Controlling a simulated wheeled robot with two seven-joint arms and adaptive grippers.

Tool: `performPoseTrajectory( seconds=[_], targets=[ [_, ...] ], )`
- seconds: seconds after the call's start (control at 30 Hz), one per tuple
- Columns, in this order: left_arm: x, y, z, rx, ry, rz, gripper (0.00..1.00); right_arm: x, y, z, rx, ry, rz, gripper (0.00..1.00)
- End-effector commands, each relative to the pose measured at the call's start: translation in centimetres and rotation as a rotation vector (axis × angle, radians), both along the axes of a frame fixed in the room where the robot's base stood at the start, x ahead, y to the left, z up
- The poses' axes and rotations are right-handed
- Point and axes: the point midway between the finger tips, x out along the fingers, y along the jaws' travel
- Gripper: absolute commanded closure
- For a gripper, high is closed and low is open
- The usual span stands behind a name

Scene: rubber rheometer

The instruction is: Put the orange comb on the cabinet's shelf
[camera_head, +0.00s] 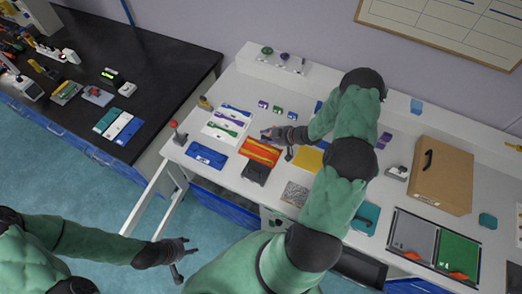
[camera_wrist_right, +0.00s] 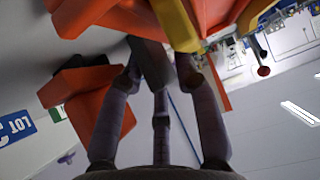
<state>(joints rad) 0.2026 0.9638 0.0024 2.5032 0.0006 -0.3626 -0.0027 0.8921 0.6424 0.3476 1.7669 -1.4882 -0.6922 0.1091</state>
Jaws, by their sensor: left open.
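An orange-red piece with yellow bands (camera_head: 260,152) lies on the white bench in the head view; whether it is the comb or a holder for it I cannot tell. My right gripper (camera_head: 277,143) is at its far right edge, over the bench. In the right wrist view, orange parts (camera_wrist_right: 82,100) and a yellow part (camera_wrist_right: 175,22) are close around my right fingers (camera_wrist_right: 155,75), with a dark grey piece between the fingertips. Whether they grip it is unclear. My left gripper (camera_head: 182,258) is open and empty above the floor. I cannot clearly identify the cabinet's shelf.
A dark grey block (camera_head: 256,173), blue tray (camera_head: 206,155) and yellow square (camera_head: 308,158) lie near the orange piece. A brown box with a black handle (camera_head: 441,176) stands at the right. A black-topped bench (camera_head: 150,65) is at the left.

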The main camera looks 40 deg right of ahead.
Motion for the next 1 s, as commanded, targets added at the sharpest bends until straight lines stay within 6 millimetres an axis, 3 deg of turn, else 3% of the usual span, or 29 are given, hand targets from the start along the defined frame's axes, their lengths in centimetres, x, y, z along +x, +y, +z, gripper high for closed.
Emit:
performPoseTrajectory(
  seconds=[0.23, 0.33, 0.77, 1.0],
  targets=[
    [0.0, 0.0, 0.0, 0.0, 0.0, 0.0, 0.57, 0.1, 0.0, -0.1, 0.0, 0.0, 0.0, 0.71],
    [0.0, 0.0, 0.0, 0.0, 0.0, 0.0, 0.57, 0.1, 0.0, 0.0, 0.0, 0.0, 0.0, 0.99],
    [0.0, 0.0, 0.0, 0.0, 0.0, 0.0, 0.57, 0.1, 0.0, 0.2, -0.001, -0.001, 0.0, 1.0],
    [0.0, 0.0, 0.3, 0.0, 0.0, 0.0, 0.57, 0.1, -0.1, 2.3, -0.003, -0.003, 0.0, 1.0]
  ],
)
